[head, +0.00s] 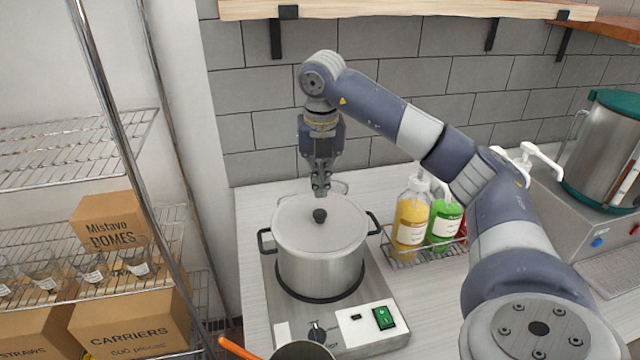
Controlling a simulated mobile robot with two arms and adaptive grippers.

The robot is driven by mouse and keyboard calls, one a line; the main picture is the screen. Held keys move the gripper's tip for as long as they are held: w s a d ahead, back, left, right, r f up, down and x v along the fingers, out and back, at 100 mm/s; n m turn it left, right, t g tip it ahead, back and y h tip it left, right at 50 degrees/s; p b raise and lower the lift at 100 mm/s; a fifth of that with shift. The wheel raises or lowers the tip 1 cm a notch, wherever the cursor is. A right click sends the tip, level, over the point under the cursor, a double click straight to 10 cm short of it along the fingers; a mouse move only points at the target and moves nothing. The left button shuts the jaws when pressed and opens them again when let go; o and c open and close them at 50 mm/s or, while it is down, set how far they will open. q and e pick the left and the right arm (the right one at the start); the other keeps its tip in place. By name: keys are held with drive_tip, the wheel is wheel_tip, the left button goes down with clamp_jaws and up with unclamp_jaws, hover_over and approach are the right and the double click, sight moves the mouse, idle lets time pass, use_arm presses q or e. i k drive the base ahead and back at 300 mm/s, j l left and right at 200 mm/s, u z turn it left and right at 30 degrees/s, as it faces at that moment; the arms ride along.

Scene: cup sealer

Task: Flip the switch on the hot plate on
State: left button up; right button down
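The hot plate (365,296) sits on the light counter, with a lidded steel pot (322,258) on it. Its front panel carries a green switch (383,318) at the right and a black knob (317,333) left of the switch. The switch is in clear view, but I cannot tell which way it is tipped. My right gripper (321,190) points down above the rear of the pot lid, behind and well above the switch. Its fingers look closed together with nothing between them. My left gripper is not in view.
A wire basket (398,258) holds a yellow bottle (411,222) and a green bottle (443,222) right of the pot. A pan (303,349) with an orange handle is at the front edge. A wire rack (85,232) with boxes and cups stands left. A wooden shelf (400,9) hangs above.

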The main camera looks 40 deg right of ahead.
sight(382, 314)
drive_tip(key=k+j, duration=0.2)
drive_tip(key=j, duration=0.15)
drive_tip(key=k+j, duration=0.15)
drive_tip(key=j, duration=0.2)
drive_tip(key=k+j, duration=0.2)
drive_tip(key=j, duration=0.15)
drive_tip(key=k+j, duration=0.2)
drive_tip(key=j, duration=0.15)
drive_tip(key=k+j, duration=0.2)
drive_tip(key=j, duration=0.15)
